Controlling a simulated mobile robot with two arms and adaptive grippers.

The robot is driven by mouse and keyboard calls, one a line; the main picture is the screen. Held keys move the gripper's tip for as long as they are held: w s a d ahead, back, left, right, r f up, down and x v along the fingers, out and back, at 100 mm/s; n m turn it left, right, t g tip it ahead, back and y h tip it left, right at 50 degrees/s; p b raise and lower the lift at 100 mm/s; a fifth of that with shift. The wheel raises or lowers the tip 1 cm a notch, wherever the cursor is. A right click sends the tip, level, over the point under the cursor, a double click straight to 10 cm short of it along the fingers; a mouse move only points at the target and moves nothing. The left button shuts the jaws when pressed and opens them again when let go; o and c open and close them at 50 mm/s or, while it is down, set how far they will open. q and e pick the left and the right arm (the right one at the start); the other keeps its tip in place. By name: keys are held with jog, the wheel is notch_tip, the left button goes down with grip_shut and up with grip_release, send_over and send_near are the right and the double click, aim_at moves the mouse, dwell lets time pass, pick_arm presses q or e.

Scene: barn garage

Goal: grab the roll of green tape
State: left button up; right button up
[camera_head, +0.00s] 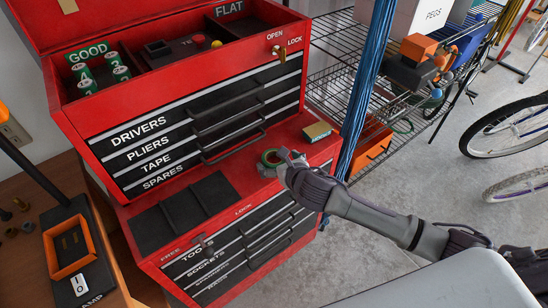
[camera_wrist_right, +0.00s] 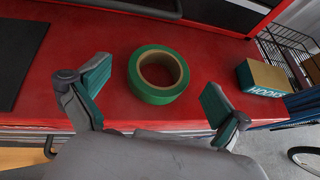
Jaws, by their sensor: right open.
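The roll of green tape (camera_wrist_right: 141,86) lies flat on the red ledge of the tool chest, with its tan core facing up. In the head view the tape (camera_head: 267,158) is partly hidden by my right gripper (camera_head: 279,162), which comes in from the right. In the right wrist view my right gripper (camera_wrist_right: 153,98) is open, with one finger on each side of the roll and a gap on both sides. The roll sits between and slightly beyond the fingertips. My left gripper is not in view.
A small box marked HOOKS (camera_wrist_right: 262,78) stands on the ledge right of the tape; it also shows in the head view (camera_head: 317,131). A black mat (camera_head: 183,213) lies to the left. Blue hanging cords (camera_head: 366,85) and a wire shelf (camera_head: 335,75) stand right.

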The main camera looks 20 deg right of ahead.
jog(key=shift+x, duration=0.95)
jog(key=c, duration=1.1)
jog(key=shift+c, duration=0.4)
jog(key=shift+r, duration=0.15)
